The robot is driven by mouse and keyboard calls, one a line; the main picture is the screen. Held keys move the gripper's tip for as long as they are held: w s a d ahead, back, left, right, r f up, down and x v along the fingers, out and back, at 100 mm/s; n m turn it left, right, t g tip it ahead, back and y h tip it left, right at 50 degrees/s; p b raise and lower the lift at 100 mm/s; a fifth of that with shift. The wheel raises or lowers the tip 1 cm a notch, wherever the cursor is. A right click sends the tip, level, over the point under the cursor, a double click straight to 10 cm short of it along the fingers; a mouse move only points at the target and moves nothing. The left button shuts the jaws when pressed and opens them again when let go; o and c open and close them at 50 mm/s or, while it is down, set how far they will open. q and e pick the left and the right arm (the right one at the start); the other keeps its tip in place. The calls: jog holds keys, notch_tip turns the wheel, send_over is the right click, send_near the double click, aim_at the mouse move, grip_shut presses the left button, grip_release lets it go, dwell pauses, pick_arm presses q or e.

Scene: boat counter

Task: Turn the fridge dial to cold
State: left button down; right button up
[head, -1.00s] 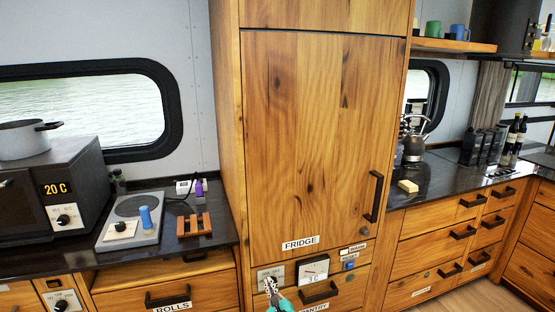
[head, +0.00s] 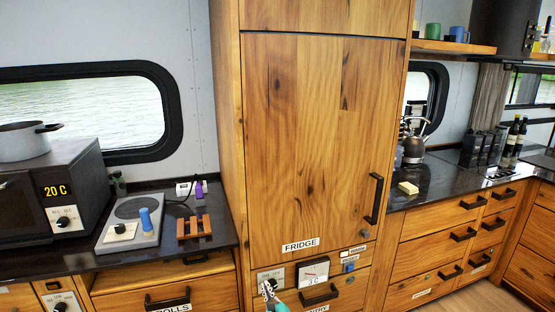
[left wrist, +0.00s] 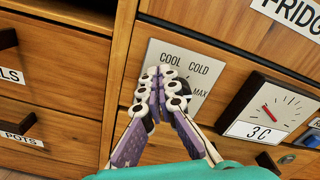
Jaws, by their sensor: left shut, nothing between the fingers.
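The fridge dial's plate (head: 264,275) is set in the wooden panel below the fridge door. In the left wrist view the plate (left wrist: 165,50) reads COOL, COLD and MAX; other marks are covered. My left gripper (head: 268,286) is in front of the plate, its fingers shut together. In the left wrist view the left gripper (left wrist: 163,80) covers the middle of the plate. The knob is mostly hidden behind the fingers, so I cannot tell where it points or whether they touch it. My right gripper is not in view.
A gauge (left wrist: 270,112) reading 3C sits just right of the plate, with a red needle. The FRIDGE door (head: 310,150) above is closed. A drawer handle (head: 319,295) juts out below the gauge. A blue switch (head: 348,267) is further right.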

pick_arm(q)
jog(key=v, duration=0.6)
dwell(0.3)
jog(key=shift+w+d+r+m, duration=0.15)
jog(key=shift+w+d+m, duration=0.2)
jog(key=shift+w+m, duration=0.75)
jog(key=shift+w+d+r+m, duration=0.15)
jog(key=shift+w+d+m, duration=0.25)
jog(key=shift+w+m, duration=0.7)
jog(key=shift+w+d+r+m, duration=0.15)
jog(key=shift+w+d+m, duration=0.2)
jog(key=shift+w+m, duration=0.7)
jog(key=shift+w+a+n, duration=0.1)
jog(key=shift+a+n, duration=0.15)
jog(key=shift+a, duration=0.7)
jog(key=shift+a+f, duration=0.1)
